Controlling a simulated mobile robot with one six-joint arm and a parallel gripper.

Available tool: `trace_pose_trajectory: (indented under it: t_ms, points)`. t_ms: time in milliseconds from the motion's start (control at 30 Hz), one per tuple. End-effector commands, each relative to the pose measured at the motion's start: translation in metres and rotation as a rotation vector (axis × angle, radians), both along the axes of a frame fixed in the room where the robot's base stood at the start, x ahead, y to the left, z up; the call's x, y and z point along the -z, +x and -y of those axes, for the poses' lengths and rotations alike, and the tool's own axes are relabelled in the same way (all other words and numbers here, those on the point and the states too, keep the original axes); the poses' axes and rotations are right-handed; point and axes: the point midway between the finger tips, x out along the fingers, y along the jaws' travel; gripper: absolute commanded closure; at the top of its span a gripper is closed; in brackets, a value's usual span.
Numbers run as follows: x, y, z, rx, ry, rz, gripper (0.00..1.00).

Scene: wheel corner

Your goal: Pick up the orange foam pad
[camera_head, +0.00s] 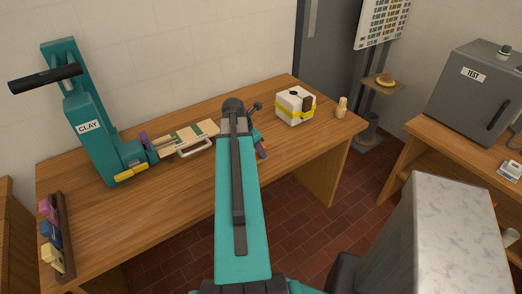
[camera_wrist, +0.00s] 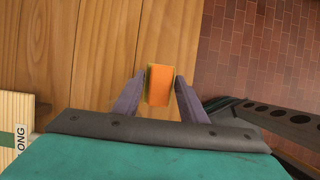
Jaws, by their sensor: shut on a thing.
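The orange foam pad (camera_wrist: 159,86) is a small block with a yellowish edge, in the middle of the wrist view. My gripper (camera_wrist: 160,80) is shut on it, with one purple finger at each side. The pad is over the wooden bench (camera_wrist: 105,60), near the bench's edge. I cannot tell whether it touches the bench top. In the head view my own teal arm hides most of my gripper and the pad.
A teal machine marked CLAY (camera_head: 88,126) stands at the bench's left, with a wooden board (camera_head: 187,139) beside it. A white box with a yellow band (camera_head: 295,106) and a small tan object (camera_head: 341,107) stand at the right end. A rack (camera_head: 62,236) sits front left. Tiled floor lies beyond the edge.

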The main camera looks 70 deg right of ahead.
Motion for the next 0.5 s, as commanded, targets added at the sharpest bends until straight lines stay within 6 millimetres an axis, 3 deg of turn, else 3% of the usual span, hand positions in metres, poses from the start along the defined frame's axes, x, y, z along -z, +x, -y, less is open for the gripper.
trace_pose_trajectory:
  t_ms: [167, 500]
  points:
    - [-0.001, 0.004, -0.032, -0.002, -0.002, 0.001, 0.84]
    - [-0.003, 0.009, -0.048, 0.0, 0.001, -0.001, 0.84]
